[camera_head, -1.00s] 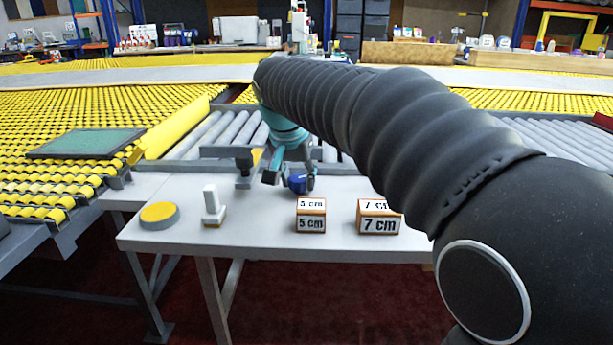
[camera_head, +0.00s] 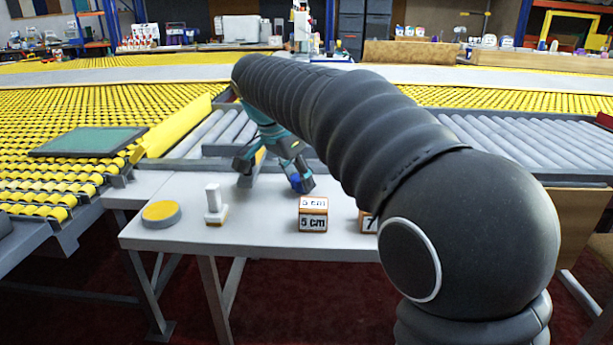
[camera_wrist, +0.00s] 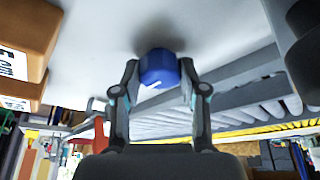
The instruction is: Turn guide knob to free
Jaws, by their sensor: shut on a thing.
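In the head view the blue knob (camera_head: 296,181) shows only in part, low between the gripper's dark and teal parts. The fingers' exact contact is hidden there. I cannot read which setting the white mark points to.
An orange-edged 5 cm block (camera_head: 313,215) stands in front of the knob; a 7 cm block (camera_head: 368,222) is mostly behind my arm. A white upright piece (camera_head: 214,205) and a yellow-topped disc (camera_head: 161,213) stand left. Grey rollers (camera_head: 215,135) lie behind.

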